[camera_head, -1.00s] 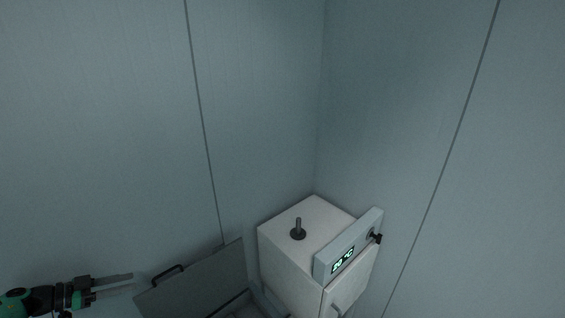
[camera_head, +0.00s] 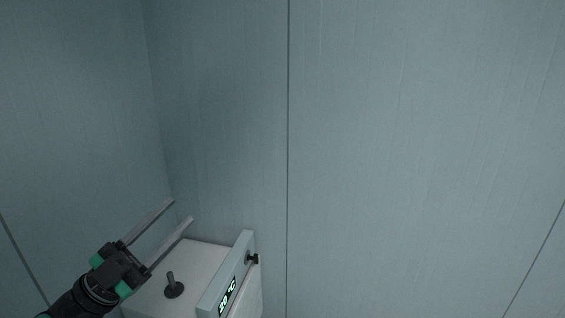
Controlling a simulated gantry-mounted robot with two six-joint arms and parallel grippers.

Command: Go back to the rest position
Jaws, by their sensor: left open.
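My left gripper (camera_head: 182,210) comes in from the lower left. Its two long grey fingers are apart with nothing between them, pointing up and to the right. In the picture it overlaps the left side of a white box-shaped cabinet (camera_head: 200,261); I cannot tell whether it touches it. My right gripper is out of view.
The cabinet has a dark post (camera_head: 173,286) on its top. Its front panel carries a lit green display (camera_head: 228,297) and a black knob (camera_head: 252,259). Plain grey-blue wall panels (camera_head: 420,140) fill the rest, and the right side is clear.

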